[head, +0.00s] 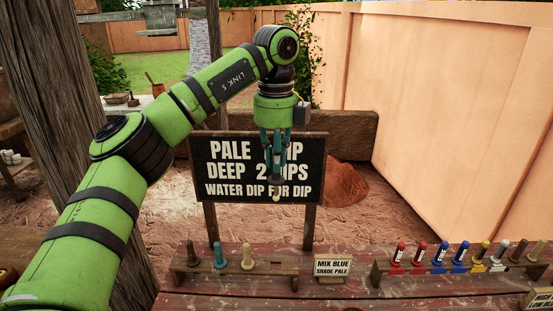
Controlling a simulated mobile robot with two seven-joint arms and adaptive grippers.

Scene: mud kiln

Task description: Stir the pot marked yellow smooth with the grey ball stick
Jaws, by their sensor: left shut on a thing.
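My left gripper (276,165) hangs pointing down in front of the black sign, above the table. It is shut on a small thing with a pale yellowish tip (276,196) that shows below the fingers. The fingers hide most of it, so I cannot tell if it is the grey ball stick. No pot marked yellow can be made out. A brown rounded thing (8,275) is cut off at the left edge, and I cannot tell if it is a pot. My right gripper is not in view.
A wooden rack (270,268) holds brown, teal and cream pegs. Another rack (440,267) at right holds several coloured sticks. A small sign (332,265) reading "MIX BLUE SHADE PALE" stands between them. The black dip sign (235,185) stands behind the table (385,293).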

